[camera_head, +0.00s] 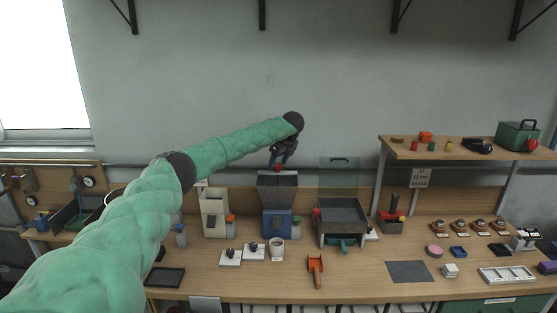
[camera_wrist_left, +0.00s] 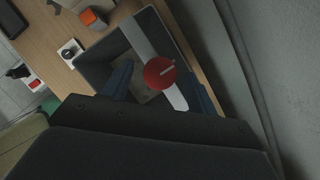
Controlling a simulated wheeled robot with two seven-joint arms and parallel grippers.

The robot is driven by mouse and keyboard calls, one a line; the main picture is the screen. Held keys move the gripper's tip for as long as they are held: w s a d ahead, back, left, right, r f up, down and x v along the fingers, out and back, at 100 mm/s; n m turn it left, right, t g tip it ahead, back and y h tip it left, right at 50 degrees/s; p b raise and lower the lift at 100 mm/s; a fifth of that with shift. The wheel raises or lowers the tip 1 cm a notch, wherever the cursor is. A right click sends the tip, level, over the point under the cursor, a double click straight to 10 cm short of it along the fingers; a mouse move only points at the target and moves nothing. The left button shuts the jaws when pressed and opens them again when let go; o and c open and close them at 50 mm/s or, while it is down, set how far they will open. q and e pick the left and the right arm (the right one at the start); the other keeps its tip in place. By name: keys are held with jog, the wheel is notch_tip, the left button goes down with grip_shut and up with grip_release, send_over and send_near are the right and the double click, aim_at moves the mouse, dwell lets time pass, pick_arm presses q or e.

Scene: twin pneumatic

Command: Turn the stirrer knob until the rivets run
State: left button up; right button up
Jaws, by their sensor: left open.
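The stirrer knob (camera_head: 278,168) is a small red disc above the grey hopper (camera_head: 277,188) of the blue-based dispenser (camera_head: 277,223). In the left wrist view the round red knob (camera_wrist_left: 159,73) has a pale line across it and sits on a light bar spanning the hopper (camera_wrist_left: 103,73). My left gripper (camera_head: 279,163) points down just over the knob. Its dark fingers are open, one on each side of the knob in the wrist view; I cannot tell whether they touch it. No rivets can be made out. My right gripper is not in view.
A white cup (camera_head: 277,246) stands in front of the dispenser. A cream dispenser (camera_head: 214,212) is to the left and a dark tray machine (camera_head: 343,214) to the right. An orange scoop (camera_head: 315,268) lies in front. The wall is close behind the hopper.

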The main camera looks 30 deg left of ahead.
pick_arm(q)
jog(key=shift+a+f, duration=0.1)
jog(key=shift+f, duration=0.15)
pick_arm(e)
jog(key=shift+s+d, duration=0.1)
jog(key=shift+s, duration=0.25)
pick_arm(q)
jog(key=shift+c, duration=0.2)
